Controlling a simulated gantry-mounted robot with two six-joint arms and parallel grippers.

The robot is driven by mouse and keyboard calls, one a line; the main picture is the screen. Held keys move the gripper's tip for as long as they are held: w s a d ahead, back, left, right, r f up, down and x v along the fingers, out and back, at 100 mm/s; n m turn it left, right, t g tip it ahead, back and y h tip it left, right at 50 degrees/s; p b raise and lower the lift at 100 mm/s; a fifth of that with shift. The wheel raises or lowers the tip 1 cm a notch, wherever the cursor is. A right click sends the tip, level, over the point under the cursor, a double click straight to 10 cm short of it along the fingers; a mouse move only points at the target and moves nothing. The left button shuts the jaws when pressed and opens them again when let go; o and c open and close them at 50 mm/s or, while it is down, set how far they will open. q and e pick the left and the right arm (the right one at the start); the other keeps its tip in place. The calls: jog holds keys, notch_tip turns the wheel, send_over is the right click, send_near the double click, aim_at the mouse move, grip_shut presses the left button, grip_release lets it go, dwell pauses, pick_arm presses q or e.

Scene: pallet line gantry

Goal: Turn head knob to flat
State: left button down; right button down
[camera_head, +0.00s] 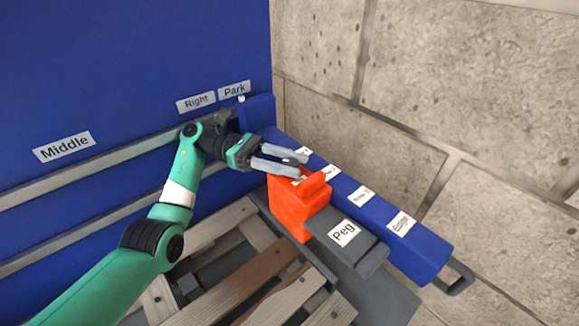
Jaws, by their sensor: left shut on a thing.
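My left gripper (299,164) reaches in from the left over the top of an orange-red block-like head (288,208). Its two grey fingers are closed around a small dark grey piece (290,161), which looks like the head knob. The fingers hide most of the knob, so I cannot tell which way it is turned. The orange head sits on a dark grey rail beside a plate labelled "Peg" (344,233). My right gripper is not in view.
A long blue beam (429,248) with several white labels runs behind the head, with a dark handle (457,279) at its near end. A blue wall (120,50) carries labels "Middle", "Right" and "Park". Wooden pallet slats (245,285) lie below. A stone wall (465,80) stands at right.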

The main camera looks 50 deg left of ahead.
aim_at(290, 161)
pick_arm(q)
jog(key=shift+c, duration=2.2)
grip_release()
jog(key=shift+r, duration=0.4)
notch_tip(290, 161, up, 3)
jog(key=shift+r+p, duration=0.1)
jog(key=shift+p, duration=0.8)
jog(key=s+d+r+p, duration=0.4)
jog(key=s+d+r, duration=0.3)
jog(key=s, duration=0.5)
notch_tip(290, 161, up, 2)
jog(key=shift+d, duration=0.3)
jog(key=shift+w, duration=0.1)
